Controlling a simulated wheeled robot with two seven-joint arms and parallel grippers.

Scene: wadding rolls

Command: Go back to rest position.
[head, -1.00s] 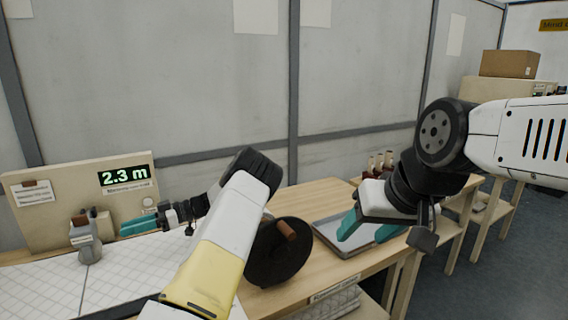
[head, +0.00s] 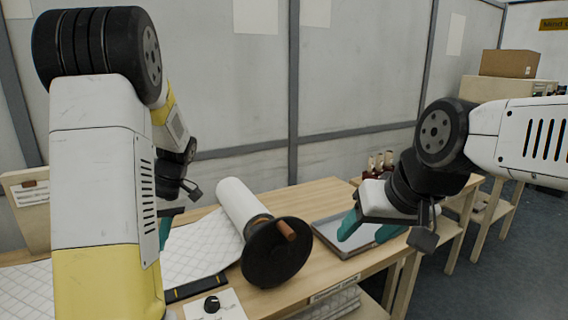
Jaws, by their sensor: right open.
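My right gripper (head: 370,228) is open and empty, with its teal fingers pointing down-left over the grey tray on the table. My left arm rises large at the left of the head view. My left gripper (head: 165,230) shows only in part behind that arm, with a bit of teal finger pointing down over the table. The arm hides most of it, so I cannot tell its opening.
A white wadding roll (head: 240,203) with a black end disc (head: 273,262) and brown handle lies on the wooden table (head: 318,192). Quilted sheet (head: 200,245) spreads left of it. The grey tray (head: 328,226) is to its right. A cardboard box (head: 509,64) stands back right.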

